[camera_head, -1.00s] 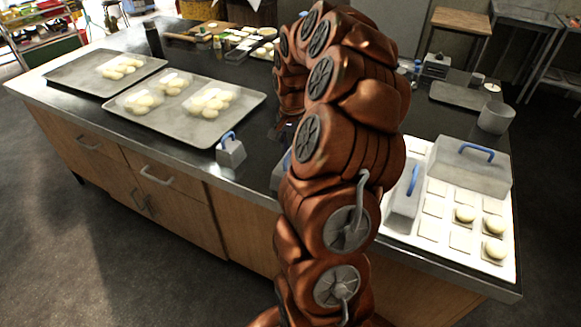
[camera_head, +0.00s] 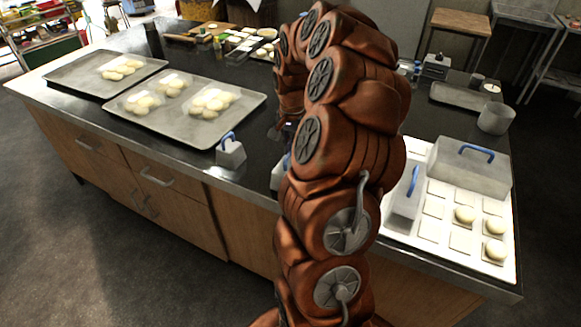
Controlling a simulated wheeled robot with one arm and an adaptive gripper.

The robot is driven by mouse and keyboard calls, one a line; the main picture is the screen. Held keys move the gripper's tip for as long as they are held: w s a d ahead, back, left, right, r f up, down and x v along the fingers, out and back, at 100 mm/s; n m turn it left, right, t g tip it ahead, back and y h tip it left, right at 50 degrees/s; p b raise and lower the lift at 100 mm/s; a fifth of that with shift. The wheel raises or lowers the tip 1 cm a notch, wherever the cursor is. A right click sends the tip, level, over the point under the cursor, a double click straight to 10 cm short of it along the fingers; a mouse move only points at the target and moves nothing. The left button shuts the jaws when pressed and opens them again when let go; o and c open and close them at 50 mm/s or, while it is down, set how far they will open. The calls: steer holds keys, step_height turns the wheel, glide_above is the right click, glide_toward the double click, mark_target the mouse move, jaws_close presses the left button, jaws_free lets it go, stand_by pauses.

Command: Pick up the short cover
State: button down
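Several grey metal covers with blue handles stand on the counter. A small one (camera_head: 231,153) stands near the front edge, left of my arm. Another (camera_head: 277,176) is mostly hidden behind my arm, with only its left part showing. A narrow cover (camera_head: 406,195) stands right of my arm on the white sheet, and a long, larger one (camera_head: 469,171) stands behind it. I cannot tell for sure which is the short cover. My gripper (camera_head: 275,132) is mostly hidden behind my arm, over the counter above the partly hidden cover; its fingers are not clear.
Two trays (camera_head: 245,98) (camera_head: 62,83) with dough balls lie on the left of the dark counter. The white sheet (camera_head: 391,244) at right bears square papers and several dough balls. A grey pot (camera_head: 495,118) stands behind the covers.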

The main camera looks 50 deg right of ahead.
step_height(320, 180, up, 12)
steer(key=p, duration=0.1)
steer(key=shift+f, duration=0.15)
stand_by(0.8)
steer(key=shift+w, duration=0.1)
